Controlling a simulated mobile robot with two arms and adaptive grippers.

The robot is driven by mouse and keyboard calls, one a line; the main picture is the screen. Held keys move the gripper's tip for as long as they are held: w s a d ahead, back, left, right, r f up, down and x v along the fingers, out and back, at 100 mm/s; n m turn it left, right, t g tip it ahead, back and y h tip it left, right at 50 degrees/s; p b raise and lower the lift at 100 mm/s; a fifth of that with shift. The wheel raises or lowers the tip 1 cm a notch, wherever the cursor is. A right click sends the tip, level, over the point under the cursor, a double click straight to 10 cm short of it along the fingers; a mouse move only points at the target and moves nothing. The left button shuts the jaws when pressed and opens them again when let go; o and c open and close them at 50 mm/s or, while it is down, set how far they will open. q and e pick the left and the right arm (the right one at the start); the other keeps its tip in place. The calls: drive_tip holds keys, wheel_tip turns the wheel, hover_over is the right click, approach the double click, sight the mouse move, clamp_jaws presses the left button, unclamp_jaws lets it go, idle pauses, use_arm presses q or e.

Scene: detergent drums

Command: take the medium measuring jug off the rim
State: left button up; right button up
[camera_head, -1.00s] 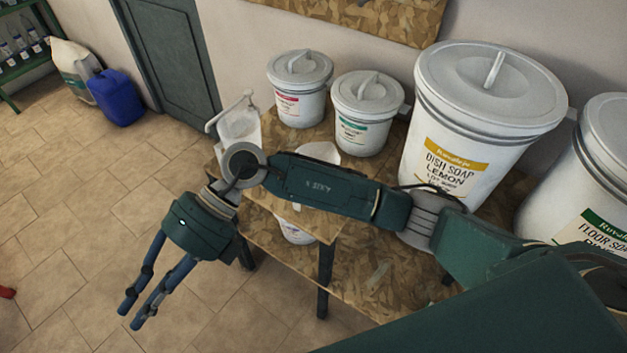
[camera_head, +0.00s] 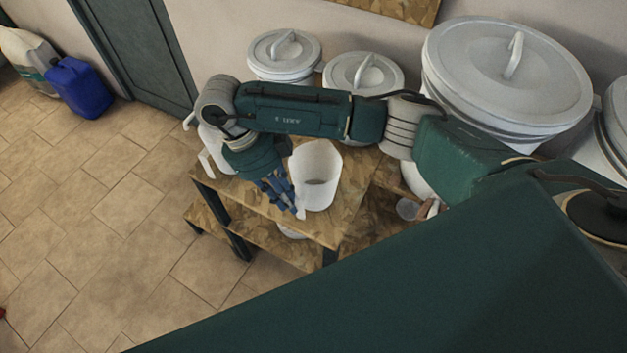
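A white open-topped jug (camera_head: 322,165) stands upright on the wooden bench; I take it for the medium measuring jug, but cannot be sure. A narrow white strip, perhaps its handle, shows at its left side, and a greyish patch shows inside. My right gripper (camera_head: 281,197) points down, close to the left of this jug, with its blue fingers by the strip. The fingers overlap in this view, so I cannot tell whether they touch or grip it. Another white vessel (camera_head: 212,150) with a handle is partly hidden behind my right wrist. My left gripper is not in view.
Two lidded white tubs (camera_head: 284,55) (camera_head: 362,75) stand behind my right arm. A large lidded drum (camera_head: 507,75) stands at the right, with another at the edge. Small items (camera_head: 425,208) lie below my forearm. A blue canister (camera_head: 78,88) stands on open tiled floor at left.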

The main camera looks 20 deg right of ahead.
drive_tip(key=p+x, duration=0.1)
drive_tip(key=x, duration=0.1)
drive_tip(key=p+x, duration=0.1)
drive_tip(key=x, duration=0.2)
drive_tip(key=shift+w+d+f, duration=0.15)
drive_tip(key=shift+d+f, duration=0.05)
drive_tip(key=shift+d, duration=0.05)
drive_tip(key=shift+f, duration=0.2)
clamp_jaws()
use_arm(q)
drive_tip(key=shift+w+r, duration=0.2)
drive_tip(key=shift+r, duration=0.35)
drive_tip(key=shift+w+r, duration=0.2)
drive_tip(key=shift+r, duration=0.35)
